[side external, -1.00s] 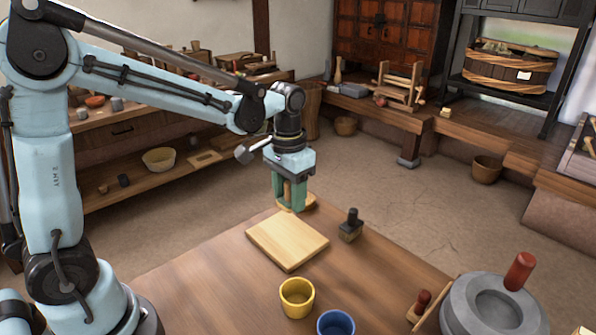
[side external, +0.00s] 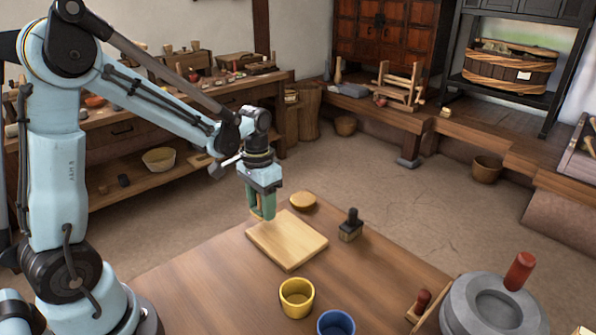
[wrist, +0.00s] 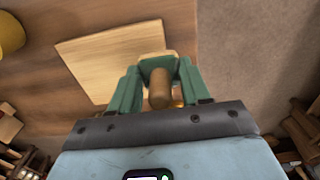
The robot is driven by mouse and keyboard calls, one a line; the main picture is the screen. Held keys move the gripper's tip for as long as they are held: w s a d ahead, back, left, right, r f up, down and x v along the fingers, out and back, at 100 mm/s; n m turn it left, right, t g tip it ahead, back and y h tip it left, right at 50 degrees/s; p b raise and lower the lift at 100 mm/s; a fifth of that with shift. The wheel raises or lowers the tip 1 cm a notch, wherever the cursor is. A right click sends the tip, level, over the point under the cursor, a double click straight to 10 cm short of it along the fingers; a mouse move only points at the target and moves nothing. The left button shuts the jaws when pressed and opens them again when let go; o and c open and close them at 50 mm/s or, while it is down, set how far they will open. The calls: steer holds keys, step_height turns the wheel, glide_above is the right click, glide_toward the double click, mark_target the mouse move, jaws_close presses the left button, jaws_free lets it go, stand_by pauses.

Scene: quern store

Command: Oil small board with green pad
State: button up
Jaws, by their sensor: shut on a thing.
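The small board (side external: 287,240), a pale square of wood, lies flat on the table; it also shows in the wrist view (wrist: 110,52). My gripper (side external: 262,206) is over the board's far left corner. In the wrist view, my gripper (wrist: 158,76) is shut on the wooden handle of the green pad (wrist: 160,92). The pad's base shows beyond the handle, overlapping the board's edge in that view. My fingers hide much of the pad in the side view. I cannot tell whether the pad touches the board.
A round tan wooden piece (side external: 302,201) lies behind the board. A yellow cup (side external: 296,298), a blue cup (side external: 336,323) and a stone quern (side external: 492,308) stand in front. Bare table (side external: 215,290) lies at left.

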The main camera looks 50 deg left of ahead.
mark_target(312, 249)
steer(key=shift+f, duration=0.5)
steer(key=shift+d+f, duration=0.65)
steer(key=shift+f, duration=0.2)
steer(key=shift+c, duration=0.5)
steer(key=shift+d, duration=6)
steer(key=shift+w+a, duration=0.3)
steer(key=shift+w, duration=0.5)
steer(key=shift+s+a, duration=0.1)
steer(key=shift+a, duration=5.95)
steer(key=shift+w+a, duration=0.35)
steer(key=shift+w, duration=0.4)
steer(key=shift+d, duration=6.6)
step_height(312, 249, up, 8)
